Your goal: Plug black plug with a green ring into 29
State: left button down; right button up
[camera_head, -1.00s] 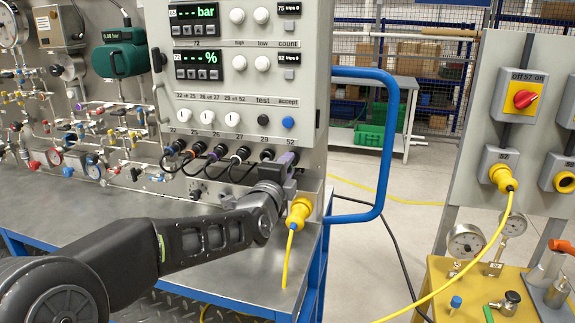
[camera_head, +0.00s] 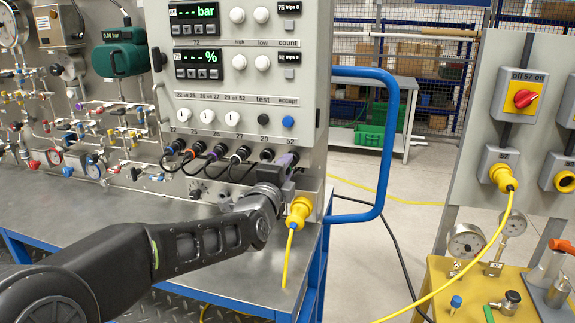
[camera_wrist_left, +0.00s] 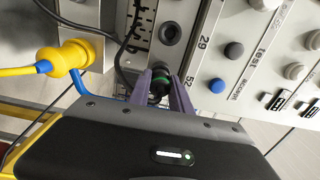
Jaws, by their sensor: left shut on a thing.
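The black plug with a green ring (camera_wrist_left: 159,82) is between the purple fingers of my left gripper (camera_wrist_left: 161,92), which are shut on it. In the wrist view it lines up with the label 52, and the socket behind it is hidden. I cannot tell whether it is seated there. Socket 29 (camera_wrist_left: 170,33) is a dark round opening beside it, with nothing in it. In the head view, my left gripper (camera_head: 285,168) is at the right end of the socket row, and socket 29 (camera_head: 267,156) is just left of its fingers. My right gripper is not in view.
Several black leads (camera_head: 198,150) occupy the sockets further left. A yellow plug (camera_head: 299,211) with a yellow cable sits just below and right of my gripper. A blue rail (camera_head: 385,150) curves out from the panel's right side. The metal bench (camera_head: 120,218) is mostly clear.

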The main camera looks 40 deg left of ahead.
pick_arm(q)
jog(key=shift+b+v, duration=0.35)
jog(key=shift+v, duration=2.1)
jog(key=shift+s, duration=0.1)
jog(key=v, duration=0.3)
jog(key=shift+b, duration=0.4)
jog(key=shift+s+a+b, duration=0.3)
jog(key=shift+a+b, duration=0.55)
jog(key=shift+a, duration=0.15)
